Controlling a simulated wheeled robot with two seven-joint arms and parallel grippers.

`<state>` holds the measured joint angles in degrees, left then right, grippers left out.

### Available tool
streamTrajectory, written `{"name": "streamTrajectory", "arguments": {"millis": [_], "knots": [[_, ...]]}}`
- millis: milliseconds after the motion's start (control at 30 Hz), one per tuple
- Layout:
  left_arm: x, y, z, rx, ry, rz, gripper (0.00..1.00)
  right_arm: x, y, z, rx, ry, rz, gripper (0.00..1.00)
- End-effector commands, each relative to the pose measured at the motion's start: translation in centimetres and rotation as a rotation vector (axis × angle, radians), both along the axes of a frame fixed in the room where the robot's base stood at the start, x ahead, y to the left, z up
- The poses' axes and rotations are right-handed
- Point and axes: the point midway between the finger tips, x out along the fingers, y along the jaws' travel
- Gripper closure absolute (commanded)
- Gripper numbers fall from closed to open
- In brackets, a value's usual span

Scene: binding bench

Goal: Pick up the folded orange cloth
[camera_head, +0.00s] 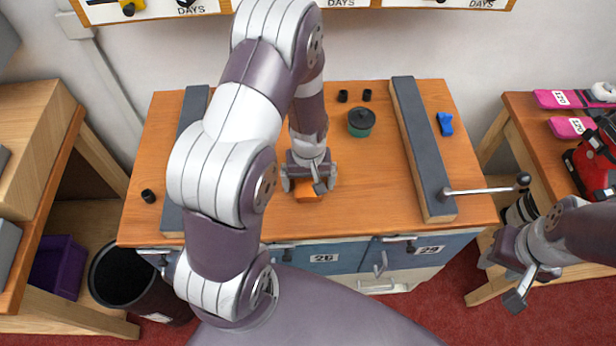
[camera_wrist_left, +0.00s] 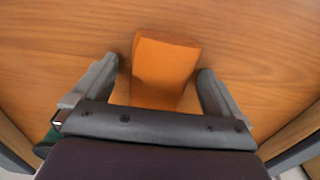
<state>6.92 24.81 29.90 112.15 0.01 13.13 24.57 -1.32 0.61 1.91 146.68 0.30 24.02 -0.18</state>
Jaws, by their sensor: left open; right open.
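The folded orange cloth (camera_head: 308,191) lies on the wooden bench top, partly hidden under my left gripper in the head view. My left gripper (camera_head: 309,185) is open and points down over the cloth. In the left wrist view the cloth (camera_wrist_left: 164,72) sits between the two spread fingers of my left gripper (camera_wrist_left: 160,85), with a gap on each side. Its near part is hidden by the gripper body. My right gripper (camera_head: 512,284) is open and empty, off the bench's right front side.
A dark green lidded pot (camera_head: 361,122), small black pieces (camera_head: 343,96) and a blue item (camera_head: 445,123) stand on the bench (camera_head: 350,210). A long dark-topped bar (camera_head: 421,150) with a metal lever (camera_head: 480,190) lies at right. A black bin (camera_head: 122,275) stands on the floor at left.

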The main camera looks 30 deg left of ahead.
Motion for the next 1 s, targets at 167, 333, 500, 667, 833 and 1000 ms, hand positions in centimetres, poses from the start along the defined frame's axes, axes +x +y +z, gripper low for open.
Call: {"name": "streamTrajectory", "arguments": {"millis": [167,333,500,667,833,1000], "knots": [[0.0,0.0,0.0,0.0,0.0,0.0,0.2,0.0,0.0,0.0,0.0,0.0,0.0,0.57],[0.0,0.0,0.0,0.0,0.0,0.0,0.58,0.0,0.0,0.0,0.0,0.0,0.0,0.57],[0.0,0.0,0.1,0.0,0.0,0.0,0.63,0.0,0.0,0.0,0.0,0.0,0.0,0.57],[0.1,0.0,0.6,0.0,-0.002,0.0,0.63,0.0,0.0,-0.1,0.0,0.0,0.0,0.57],[0.1,0.0,2.8,0.0,-0.004,0.0,0.63,0.0,0.0,-0.4,0.0,0.0,0.0,0.57],[0.1,-2.3,5.3,0.0,-0.004,-0.006,0.63,0.0,0.0,-0.8,0.0,0.0,0.0,0.57]]}}
